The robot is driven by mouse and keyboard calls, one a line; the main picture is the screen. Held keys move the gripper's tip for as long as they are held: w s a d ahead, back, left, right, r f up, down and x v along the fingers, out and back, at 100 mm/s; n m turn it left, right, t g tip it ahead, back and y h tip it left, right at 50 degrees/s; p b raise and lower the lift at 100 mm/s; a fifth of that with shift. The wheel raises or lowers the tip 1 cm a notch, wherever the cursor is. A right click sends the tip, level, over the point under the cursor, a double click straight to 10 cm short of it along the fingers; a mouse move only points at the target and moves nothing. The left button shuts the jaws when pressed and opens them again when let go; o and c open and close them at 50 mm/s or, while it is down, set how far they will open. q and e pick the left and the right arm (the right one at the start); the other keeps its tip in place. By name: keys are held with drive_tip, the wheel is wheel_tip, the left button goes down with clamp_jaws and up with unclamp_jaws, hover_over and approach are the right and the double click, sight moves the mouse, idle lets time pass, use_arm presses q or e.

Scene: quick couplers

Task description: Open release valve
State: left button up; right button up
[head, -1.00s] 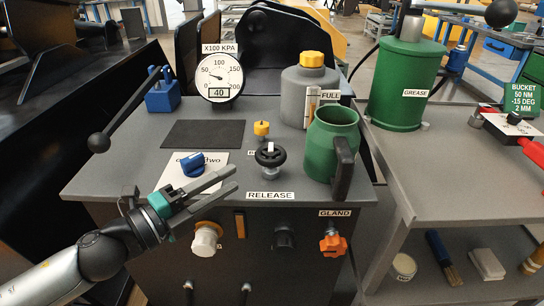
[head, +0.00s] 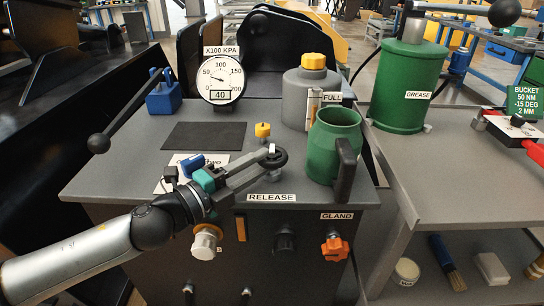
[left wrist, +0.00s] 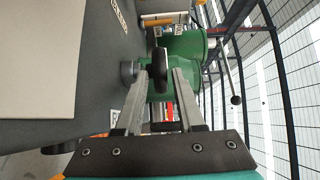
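The release valve (head: 272,158) is a black round handwheel with a white mark on top, on a grey stem above the RELEASE label (head: 271,197). My left gripper (head: 266,166) reaches it from the left, one finger higher and one lower. In the left wrist view the black wheel (left wrist: 160,68) shows edge-on between the two fingers, with a gap seen at the sides, so the gripper looks open around it. Whether a finger touches the wheel cannot be told. The pressure gauge (head: 220,77) reads 40 on its small display. My right gripper is out of view.
A green mug-like can (head: 328,147) stands close to the right of the valve. A yellow knob (head: 262,131) sits just behind it. A blue-handled selector (head: 192,163) is partly hidden by my gripper. A grey FULL bottle (head: 305,92) and a green grease pot (head: 404,88) stand behind.

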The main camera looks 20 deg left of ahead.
sight(272, 153)
use_arm(q)
drive_tip(key=shift+x, duration=2)
clamp_jaws()
